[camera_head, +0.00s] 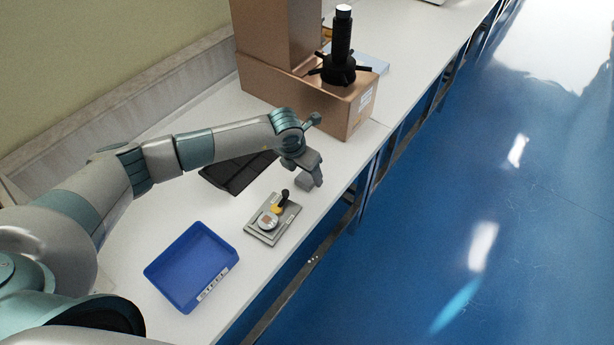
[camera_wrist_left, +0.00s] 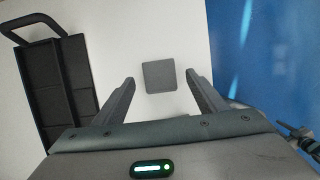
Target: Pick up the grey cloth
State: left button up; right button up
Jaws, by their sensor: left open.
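The grey cloth (camera_wrist_left: 159,76) shows in the left wrist view as a small flat grey square on the white table, between and a little beyond my fingertips. My left gripper (camera_wrist_left: 160,80) is open and empty, its two fingers apart on either side of the cloth in that view. In the head view my left gripper (camera_head: 310,178) points down over the table near its right edge. I cannot clearly tell the cloth from the gripper there. My right gripper is not in view.
A black tray (camera_head: 238,178) lies left of the gripper. A hardness tester on a grey plate (camera_head: 263,238) and a blue bin (camera_head: 158,269) stand nearer. Cardboard boxes (camera_head: 352,113) with a black device (camera_head: 341,45) on top stand behind. The table drops off at right to blue floor.

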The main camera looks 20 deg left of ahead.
pick_arm(q)
jog(key=shift+x, duration=1.05)
jog(key=c, duration=1.1)
